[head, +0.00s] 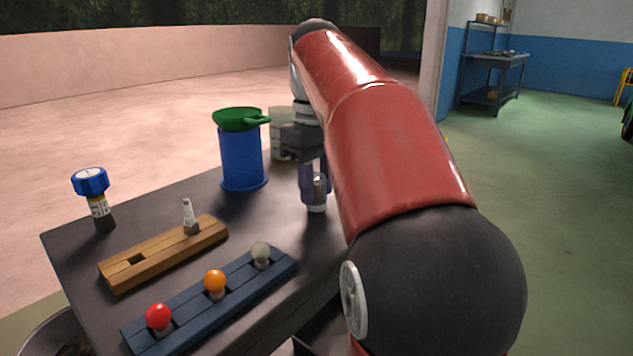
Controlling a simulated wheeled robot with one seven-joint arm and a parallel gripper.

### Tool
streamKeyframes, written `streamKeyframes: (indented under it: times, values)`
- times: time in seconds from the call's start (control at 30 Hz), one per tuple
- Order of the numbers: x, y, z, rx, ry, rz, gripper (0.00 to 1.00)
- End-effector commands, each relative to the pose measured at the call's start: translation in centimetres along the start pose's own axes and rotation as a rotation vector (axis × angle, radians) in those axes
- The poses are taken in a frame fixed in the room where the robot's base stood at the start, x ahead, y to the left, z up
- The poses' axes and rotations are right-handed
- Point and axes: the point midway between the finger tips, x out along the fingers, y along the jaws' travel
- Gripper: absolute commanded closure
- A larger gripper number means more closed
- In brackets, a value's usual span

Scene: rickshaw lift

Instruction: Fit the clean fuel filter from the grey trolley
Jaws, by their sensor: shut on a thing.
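My gripper (314,182) points down over the right part of the dark grey trolley top (190,160). It is shut on a small silvery cylinder (317,192), which may be a fuel filter; the fingers hide part of it. The cylinder is upright, low over the top; I cannot tell if it touches. A wooden block (165,255) lies on the left of the trolley. A small pale, narrow-topped piece (189,216) stands upright in its right slot. Its left slot is empty. I cannot tell whether that piece is a filter, or whether either is clean.
A blue rack (190,315) holds red, orange and whitish bulbs in front. A blue canister (241,160) with a green funnel (240,119) and a translucent container (281,135) stand behind. A blue-capped gauge (91,182) is at left. My red arm hides the trolley's right side.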

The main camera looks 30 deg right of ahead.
Motion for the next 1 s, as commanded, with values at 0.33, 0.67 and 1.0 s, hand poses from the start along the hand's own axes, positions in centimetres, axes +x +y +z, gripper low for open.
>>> streamKeyframes:
  times: [0.33, 0.67, 1.0]
  values:
    - [-2.3, 0.0, 0.0, 0.0, 0.0, 0.0, 0.88]
    - [-4.2, 0.0, 0.0, 0.0, 0.0, 0.0, 0.88]
    - [-6.0, 0.0, 0.0, 0.0, 0.0, 0.0, 0.88]
